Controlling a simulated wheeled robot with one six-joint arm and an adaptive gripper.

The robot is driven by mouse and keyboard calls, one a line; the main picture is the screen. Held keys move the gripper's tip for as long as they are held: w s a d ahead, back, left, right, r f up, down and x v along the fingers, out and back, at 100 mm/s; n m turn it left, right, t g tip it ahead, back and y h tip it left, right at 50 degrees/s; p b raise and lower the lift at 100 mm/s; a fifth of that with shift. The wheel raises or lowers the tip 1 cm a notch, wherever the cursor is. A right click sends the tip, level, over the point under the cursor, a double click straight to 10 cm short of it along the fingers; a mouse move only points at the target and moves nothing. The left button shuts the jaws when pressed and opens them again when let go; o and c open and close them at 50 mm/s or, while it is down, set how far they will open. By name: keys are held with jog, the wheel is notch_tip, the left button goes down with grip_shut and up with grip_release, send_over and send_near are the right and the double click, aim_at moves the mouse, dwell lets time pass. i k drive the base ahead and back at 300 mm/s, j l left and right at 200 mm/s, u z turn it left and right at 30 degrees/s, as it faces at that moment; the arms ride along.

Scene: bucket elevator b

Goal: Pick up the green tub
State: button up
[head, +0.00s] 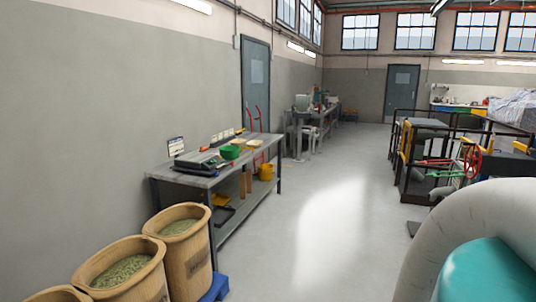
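The green tub (230,152) is small in the head view. It stands on the top of a grey metal workbench (262,144) against the left wall, a little left of the picture's centre. A dark flat device (197,161) lies to its left, and a pale yellow tray (253,143) lies to its right. The tub looks upright; what is inside it is too small to tell. My gripper is not in view.
Sacks of grain (180,227) stand at the front left, beside the near end of the bench. Machinery with a red handwheel (472,160) stands at right. The floor (320,230) between is clear.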

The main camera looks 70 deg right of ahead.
aim_at(229, 152)
jog(key=z, duration=1.7)
jog(key=i+l, duration=0.2)
jog(key=i, duration=0.35)
jog(key=i+l+u, duration=0.15)
jog(key=i, duration=0.4)
jog(key=i+l, duration=0.25)
jog(key=i, duration=0.3)
jog(key=i+l+u, duration=0.15)
jog(key=i, duration=0.4)
jog(key=i+l, duration=0.4)
jog(key=i, duration=0.15)
jog(key=i+l+u, duration=0.15)
jog(key=i+l, duration=0.15)
jog(key=i, duration=0.25)
